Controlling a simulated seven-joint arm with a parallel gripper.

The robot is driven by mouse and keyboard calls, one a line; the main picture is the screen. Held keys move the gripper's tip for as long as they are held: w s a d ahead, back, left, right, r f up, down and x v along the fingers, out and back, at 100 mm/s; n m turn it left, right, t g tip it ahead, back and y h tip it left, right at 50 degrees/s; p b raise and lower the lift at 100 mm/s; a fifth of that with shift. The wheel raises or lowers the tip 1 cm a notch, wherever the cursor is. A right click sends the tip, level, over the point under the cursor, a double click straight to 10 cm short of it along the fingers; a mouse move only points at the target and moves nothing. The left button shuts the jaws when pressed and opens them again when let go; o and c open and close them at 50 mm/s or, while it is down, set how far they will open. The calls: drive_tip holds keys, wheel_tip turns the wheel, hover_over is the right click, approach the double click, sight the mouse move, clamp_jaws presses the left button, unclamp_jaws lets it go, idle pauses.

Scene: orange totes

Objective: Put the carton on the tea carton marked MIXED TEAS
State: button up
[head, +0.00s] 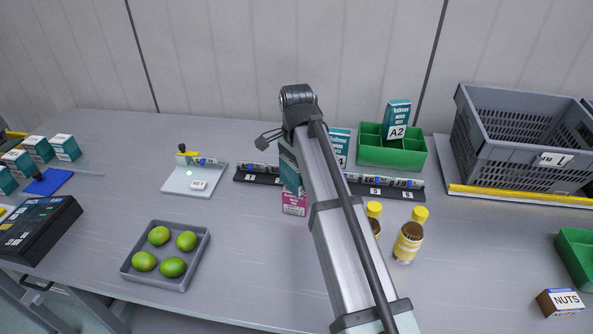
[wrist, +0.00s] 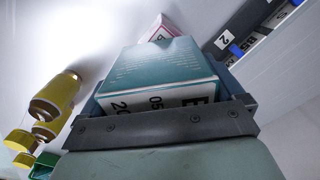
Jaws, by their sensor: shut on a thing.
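In the head view the teal carton (head: 289,168) shows partly behind my arm. A pink carton (head: 294,205) stands just below it in the picture; its label is too small to read. The pink carton's corner also shows past the held carton in the wrist view (wrist: 160,29). I cannot tell whether the two cartons touch. The gripper is mostly hidden in the head view.
A dark numbered rail (head: 258,174) runs behind the cartons. Another teal carton (head: 341,145) stands behind my arm. Yellow-capped jars (head: 408,243) stand to the right. A grey tray (head: 205,246) of green fruit lies left. A green bin (head: 407,157) and grey crate (head: 475,160) stand behind.

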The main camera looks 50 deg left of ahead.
drive_tip(key=o, duration=0.8)
drive_tip(key=shift+f, duration=0.1)
drive_tip(key=shift+o, duration=0.2)
wheel_tip(320, 180, up, 12)
drive_tip(key=shift+r, duration=0.2)
